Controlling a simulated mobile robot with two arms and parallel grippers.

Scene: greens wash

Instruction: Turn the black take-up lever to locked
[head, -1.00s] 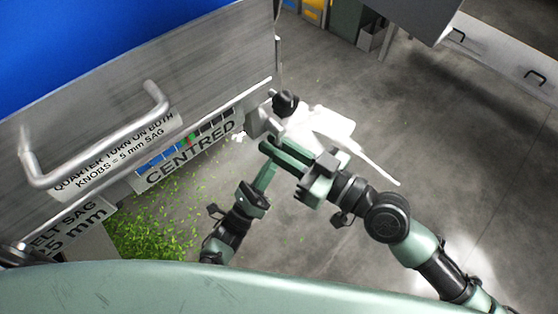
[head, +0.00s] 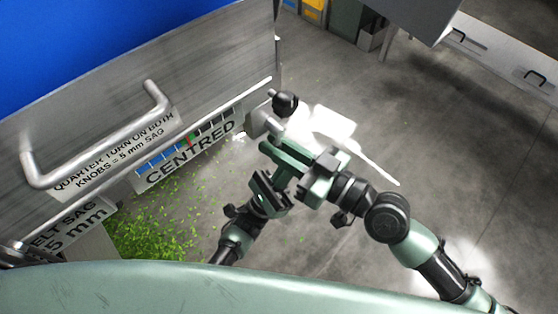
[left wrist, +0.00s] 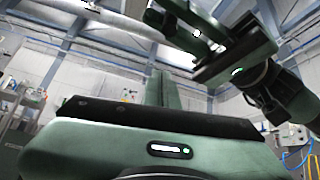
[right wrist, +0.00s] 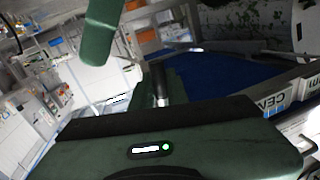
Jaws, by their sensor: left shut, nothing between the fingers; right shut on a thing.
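My right gripper (head: 268,150) is just below the grey fitting (head: 262,122) at the end of the conveyor side. In the right wrist view its fingers are shut on a black rod with a silver end (right wrist: 159,82), which looks like the black take-up lever. In the head view the gripper hides the held part, and I cannot read the lever's position. A round black knob (head: 285,103) stands beside the fitting. My left gripper (head: 272,182) is shut and empty, close below the right one. In the left wrist view its fingers (left wrist: 160,88) are together, with my right gripper (left wrist: 225,50) above.
The conveyor side carries a bent tube handle (head: 155,98), a coloured scale (head: 188,142) and a "CENTRED" label (head: 190,160). Green leaf scraps (head: 150,238) lie on the floor below. A bench (head: 515,65) stands at the far right.

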